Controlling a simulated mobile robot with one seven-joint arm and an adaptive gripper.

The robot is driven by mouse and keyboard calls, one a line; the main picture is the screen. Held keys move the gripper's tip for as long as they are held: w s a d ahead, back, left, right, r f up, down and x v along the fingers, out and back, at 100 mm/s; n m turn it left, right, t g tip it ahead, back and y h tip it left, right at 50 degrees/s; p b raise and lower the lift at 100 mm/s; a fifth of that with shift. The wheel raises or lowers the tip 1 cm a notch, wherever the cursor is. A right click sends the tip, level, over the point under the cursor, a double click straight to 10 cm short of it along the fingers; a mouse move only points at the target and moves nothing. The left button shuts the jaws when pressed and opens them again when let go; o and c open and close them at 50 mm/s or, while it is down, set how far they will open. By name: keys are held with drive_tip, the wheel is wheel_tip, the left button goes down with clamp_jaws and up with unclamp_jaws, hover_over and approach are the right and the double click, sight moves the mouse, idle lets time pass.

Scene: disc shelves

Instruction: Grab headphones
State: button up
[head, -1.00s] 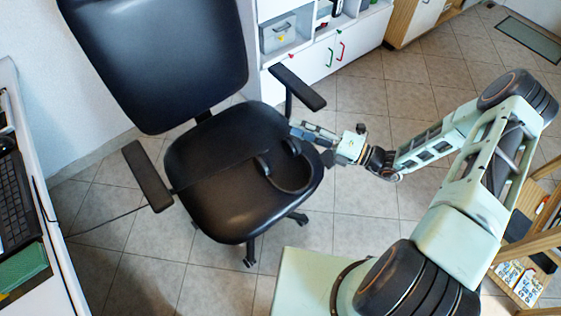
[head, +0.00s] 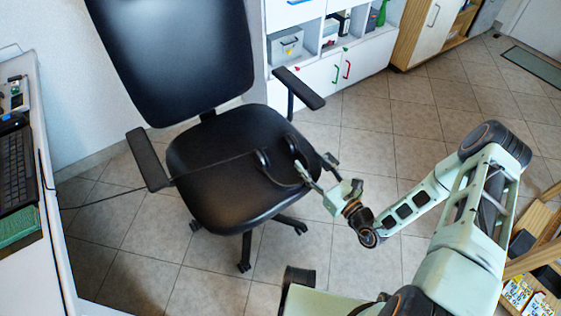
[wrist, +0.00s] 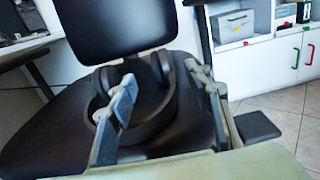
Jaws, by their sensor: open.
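The black headphones (head: 264,160) lie on the seat of a black office chair (head: 205,195), near its right front edge. A thin cable runs from them to the left, across the seat towards the desk. My gripper (head: 315,165) is open at the right edge of the seat, close beside the headband. In the wrist view the headphones (wrist: 150,132) show between and behind the two spread fingers of my gripper (wrist: 162,80). The left finger covers part of the band. I cannot tell whether either finger touches it.
The chair's armrests (head: 148,160) (head: 298,88) stand on both sides of the seat, and its backrest (head: 175,55) is behind. A desk with a keyboard (head: 17,175) is at the left. A white cabinet (head: 330,80) stands behind.

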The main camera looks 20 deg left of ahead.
sight(293, 141)
drive_tip(key=b+x, duration=0.1)
drive_tip(key=x, duration=0.4)
drive_tip(key=shift+w+a, duration=0.1)
drive_tip(key=shift+r+b+x, duration=0.15)
drive_tip(key=shift+b+x, duration=0.15)
drive_tip(key=shift+x, duration=1.05)
drive_tip(key=shift+r+b+x, duration=0.2)
drive_tip(key=shift+b+x, duration=0.05)
drive_tip(key=shift+x, duration=1.15)
drive_tip(key=shift+c, duration=0.4)
clamp_jaws()
